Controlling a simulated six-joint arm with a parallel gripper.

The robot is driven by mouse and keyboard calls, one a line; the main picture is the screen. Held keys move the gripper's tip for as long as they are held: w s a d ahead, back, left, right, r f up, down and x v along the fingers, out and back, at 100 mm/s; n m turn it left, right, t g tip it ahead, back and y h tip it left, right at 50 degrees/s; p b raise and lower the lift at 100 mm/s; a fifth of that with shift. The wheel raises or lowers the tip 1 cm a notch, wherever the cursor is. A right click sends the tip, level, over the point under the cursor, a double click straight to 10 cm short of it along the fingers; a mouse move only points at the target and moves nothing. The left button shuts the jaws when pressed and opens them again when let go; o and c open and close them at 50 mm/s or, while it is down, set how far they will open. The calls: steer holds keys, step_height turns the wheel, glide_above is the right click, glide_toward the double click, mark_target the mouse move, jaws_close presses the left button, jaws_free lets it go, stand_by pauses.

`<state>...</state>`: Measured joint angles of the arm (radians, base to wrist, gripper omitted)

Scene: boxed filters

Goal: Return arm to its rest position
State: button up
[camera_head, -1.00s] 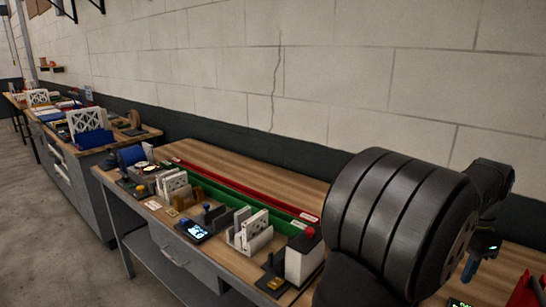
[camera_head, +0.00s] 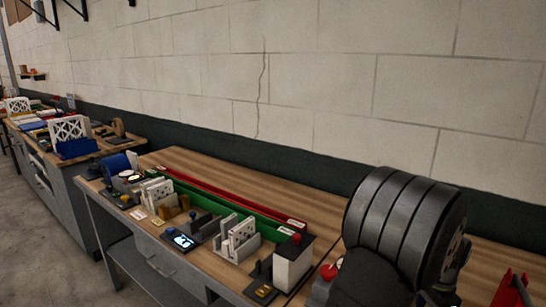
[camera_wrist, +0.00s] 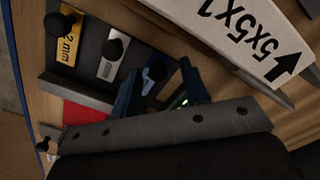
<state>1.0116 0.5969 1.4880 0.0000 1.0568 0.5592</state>
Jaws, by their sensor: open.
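My arm (camera_head: 405,225) fills the lower right of the head view as large dark ribbed joints. In the wrist view my gripper (camera_wrist: 158,82) has two dark blue fingers standing apart with nothing held between them. The fingers point toward a dark holder (camera_wrist: 85,75) with black knobs and yellow, white and blue labels; the yellow label (camera_wrist: 68,42) reads "2 mm". I cannot tell the gap between fingers and holder. In the head view the fingers are not clear, hidden behind the arm or below the picture.
A white piece (camera_wrist: 240,35) marked "5x5x1" with an arrow lies near the right finger. The wooden bench (camera_head: 200,160) carries green and red trays (camera_head: 195,198), white filters (camera_head: 242,232) and a white box (camera_head: 293,265). A red object (camera_head: 512,290) stands at the right. The wall runs behind.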

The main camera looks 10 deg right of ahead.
stand_by(0.4)
step_height(320, 180, up, 18)
steer(key=f, duration=0.1)
step_height(320, 180, down, 17)
steer(key=shift+f, duration=0.1)
steer(key=s+d, duration=0.3)
steer(key=shift+s+d, duration=0.2)
step_height(320, 180, up, 16)
steer(key=s+d+m, duration=0.1)
steer(key=m, duration=0.7)
steer(key=shift+d, duration=0.2)
steer(key=shift+s+m, duration=0.1)
steer(key=shift+m, duration=0.2)
